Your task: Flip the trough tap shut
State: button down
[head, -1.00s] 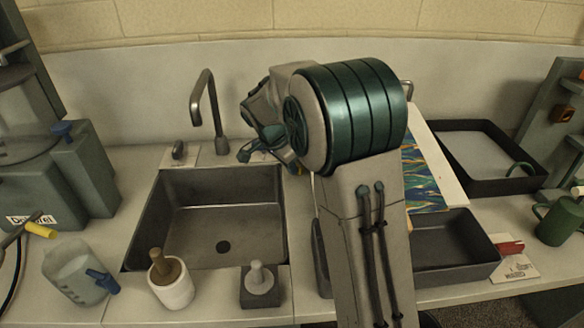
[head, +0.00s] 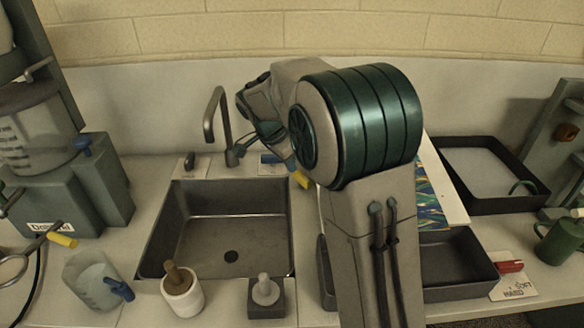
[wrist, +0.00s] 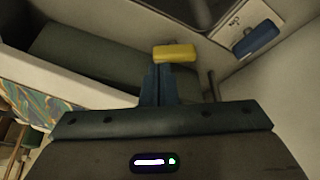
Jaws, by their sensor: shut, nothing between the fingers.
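My gripper (wrist: 158,85) is shut and empty in the wrist view, its blue fingers together. A yellow handle (wrist: 175,52) lies right at the fingertips. I cannot tell whether they touch it. It also shows in the head view (head: 301,180), by the sink's back right corner. A blue lever (wrist: 257,38) on a pale printed plate sits to its right in the wrist view and behind the sink in the head view (head: 270,158). The frames do not make clear which handle works the trough tap. My arm hides part of this area in the head view.
The sink (head: 165,228) has a curved spout (head: 213,112) behind it. A dark trough (head: 452,296) and a black tray (head: 470,207) are to the right. A jug (head: 88,280), a white pot (head: 182,300) and a grey block (head: 266,308) line the front.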

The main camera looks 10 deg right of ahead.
jog(key=shift+v, duration=1.1)
jog(key=s+d+n+y, duration=0.2)
jog(key=s+n, duration=0.4)
jog(key=s, duration=0.8)
jog(key=s+d+n+y, duration=0.2)
jog(key=s+n, duration=0.4)
jog(key=s, duration=0.7)
jog(key=shift+s+d+n+t, duration=0.35)
jog(key=shift+d+n+t, duration=0.05)
jog(key=shift+a, duration=0.1)
